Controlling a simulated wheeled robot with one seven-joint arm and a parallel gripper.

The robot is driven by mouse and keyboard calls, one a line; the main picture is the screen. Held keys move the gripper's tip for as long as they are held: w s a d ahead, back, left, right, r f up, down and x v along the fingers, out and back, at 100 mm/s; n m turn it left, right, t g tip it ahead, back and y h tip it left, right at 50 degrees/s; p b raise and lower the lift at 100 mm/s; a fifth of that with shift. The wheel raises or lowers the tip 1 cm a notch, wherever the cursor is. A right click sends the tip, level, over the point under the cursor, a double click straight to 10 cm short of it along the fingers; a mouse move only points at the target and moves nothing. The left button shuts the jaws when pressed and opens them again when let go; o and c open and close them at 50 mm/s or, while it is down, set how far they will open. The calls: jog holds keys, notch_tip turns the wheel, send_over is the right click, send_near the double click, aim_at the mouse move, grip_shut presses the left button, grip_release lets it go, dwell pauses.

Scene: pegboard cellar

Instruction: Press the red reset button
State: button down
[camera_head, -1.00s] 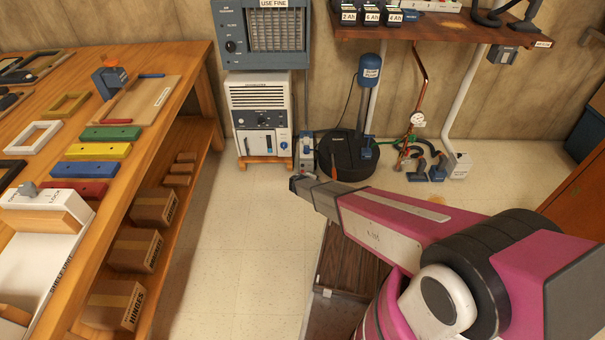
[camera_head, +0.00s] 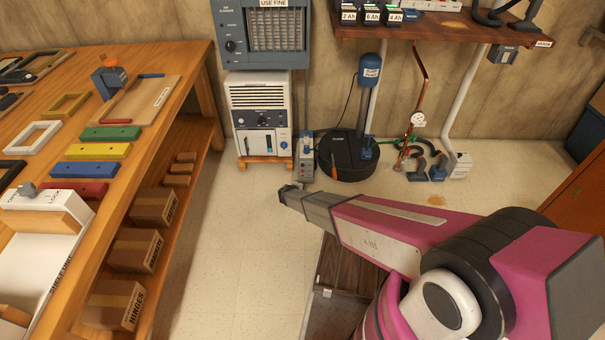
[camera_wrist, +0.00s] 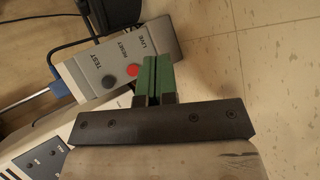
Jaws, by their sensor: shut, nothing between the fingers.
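The red reset button (camera_wrist: 134,70) is round and sits on a grey box (camera_wrist: 104,63) marked TEST, RESET and LIVE in the wrist view. A dark button (camera_wrist: 108,81) is beside it, by the TEST label. My gripper (camera_head: 283,195) is shut and empty, in front of the box in the head view. In the wrist view its green fingertips (camera_wrist: 152,60) appear just right of the red button. Contact cannot be told.
The white appliance (camera_head: 262,114) is left of the box, and a round black sump lid (camera_head: 343,160) with a blue pump is right. A wooden workbench (camera_head: 193,80) runs along the left. Open tiled floor (camera_head: 235,240) lies between bench and arm.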

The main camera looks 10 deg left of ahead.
jog(key=shift+w+a+r, duration=0.1)
jog(key=shift+w+a, duration=0.25)
jog(key=shift+w, duration=1)
jog(key=shift+w+a+f, duration=0.1)
jog(key=shift+w+a, duration=0.2)
jog(key=shift+w, duration=1.05)
jog(key=shift+w+a+r, duration=0.1)
jog(key=shift+w+a, duration=0.25)
jog(key=shift+w, duration=1)
jog(key=shift+w, duration=0.15)
jog(key=shift+w, duration=0.25)
jog(key=shift+w+a, duration=0.15)
jog(key=shift+w, duration=0.2)
jog(key=shift+s, duration=0.1)
jog(key=shift+s+d, duration=0.2)
jog(key=shift+s, duration=0.5)
jog(key=s, duration=0.2)
jog(key=s+d, duration=0.1)
jog(key=s, duration=0.1)
jog(key=shift+s, duration=0.4)
